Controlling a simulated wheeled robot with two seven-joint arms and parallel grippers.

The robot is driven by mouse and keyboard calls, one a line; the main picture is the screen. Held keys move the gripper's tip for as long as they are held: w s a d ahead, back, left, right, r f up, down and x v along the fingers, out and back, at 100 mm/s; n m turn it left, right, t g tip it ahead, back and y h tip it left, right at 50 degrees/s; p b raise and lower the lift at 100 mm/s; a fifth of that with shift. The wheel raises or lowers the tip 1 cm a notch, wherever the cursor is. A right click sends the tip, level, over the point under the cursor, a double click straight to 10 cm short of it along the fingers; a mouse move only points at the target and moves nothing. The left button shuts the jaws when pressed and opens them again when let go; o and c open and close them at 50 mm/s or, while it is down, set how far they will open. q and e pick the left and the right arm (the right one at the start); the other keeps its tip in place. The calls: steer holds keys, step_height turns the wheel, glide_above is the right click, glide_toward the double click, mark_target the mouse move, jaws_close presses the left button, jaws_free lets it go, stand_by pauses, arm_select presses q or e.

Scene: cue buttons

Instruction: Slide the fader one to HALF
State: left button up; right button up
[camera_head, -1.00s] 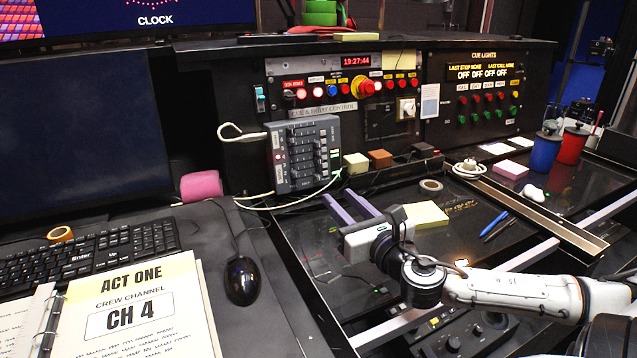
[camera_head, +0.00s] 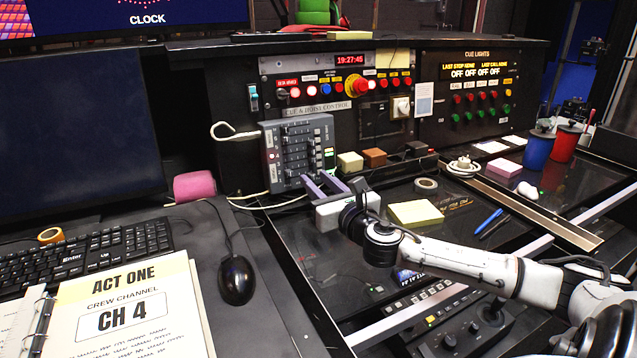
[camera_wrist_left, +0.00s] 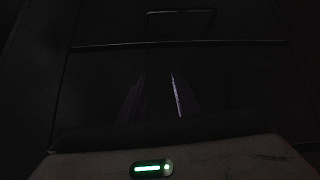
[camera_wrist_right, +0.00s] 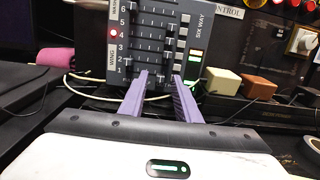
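The grey fader box (camera_head: 298,150) stands tilted against the black console, with several horizontal fader rows; it also shows in the right wrist view (camera_wrist_right: 98,30). There its rows carry numbers, with 1 lowest. My left gripper (camera_wrist_left: 156,85) shows only dimly, fingers apart and empty.
Yellowish (camera_head: 350,162) and brown (camera_head: 375,158) blocks stand right of the box. A white cable (camera_head: 240,132) runs from the box's left side. A pink roll (camera_head: 194,185) lies to the left. A sticky-note pad (camera_head: 416,213) lies behind my right forearm.

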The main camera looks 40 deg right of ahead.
jaws_close()
steer(key=shift+w+a+r+p, duration=0.1)
steer(key=shift+w+a+p, duration=0.05)
steer(key=shift+a+p, duration=0.3)
steer(key=shift+w+a+r+p, duration=0.15)
steer(key=shift+a+p, duration=0.15)
steer(key=shift+a, duration=0.15)
steer(key=shift+w+a+f, duration=0.1)
steer(key=shift+a+f, duration=0.05)
steer(key=shift+a, duration=0.15)
steer(key=shift+f, duration=0.1)
jaws_free()
